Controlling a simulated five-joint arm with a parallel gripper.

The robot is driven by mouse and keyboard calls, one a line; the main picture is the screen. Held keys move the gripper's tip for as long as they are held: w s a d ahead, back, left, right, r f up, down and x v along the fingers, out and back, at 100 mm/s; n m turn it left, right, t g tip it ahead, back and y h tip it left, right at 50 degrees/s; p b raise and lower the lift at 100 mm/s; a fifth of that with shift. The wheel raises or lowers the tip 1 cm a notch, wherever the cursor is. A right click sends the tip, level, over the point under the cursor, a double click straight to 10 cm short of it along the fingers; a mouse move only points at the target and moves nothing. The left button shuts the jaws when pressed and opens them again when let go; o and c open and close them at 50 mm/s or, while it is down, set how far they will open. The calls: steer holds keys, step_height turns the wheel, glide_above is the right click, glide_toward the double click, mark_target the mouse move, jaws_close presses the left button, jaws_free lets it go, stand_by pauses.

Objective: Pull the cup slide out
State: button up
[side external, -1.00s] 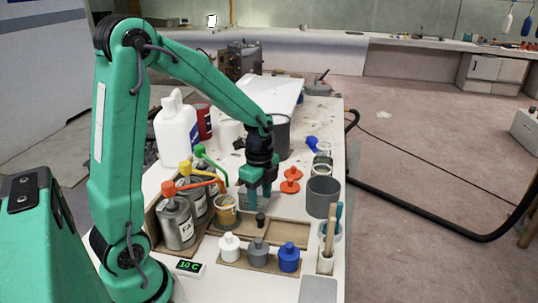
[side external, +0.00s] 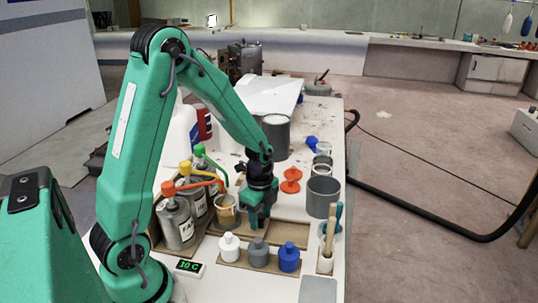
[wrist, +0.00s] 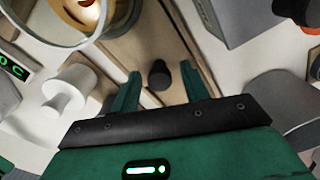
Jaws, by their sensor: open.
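The cup slide (wrist: 143,40) looks like a tan wooden strip with a short black knob (wrist: 158,79) standing near its end. A clear cup with amber content (side external: 227,209) stands by the slide on the left; its rim and part of its inside show at the top left of the wrist view (wrist: 62,25). My gripper (side external: 257,222) is low over the wooden tray (side external: 288,235). In the wrist view my gripper (wrist: 160,72) is open, one finger on each side of the knob, with visible gaps. The knob is hidden behind my gripper in the side view.
White (side external: 229,246), grey (side external: 258,250) and blue (side external: 289,256) bottles stand in a row in front. Metal cans with coloured spouts (side external: 178,222) stand at left. A grey cup (side external: 322,196) and a holder with brushes (side external: 326,260) are at right.

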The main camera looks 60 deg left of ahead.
steer(key=shift+f, duration=0.35)
jaws_close()
steer(key=w+d, duration=0.9)
stand_by(0.4)
jaws_free()
steer(key=shift+r, duration=0.1)
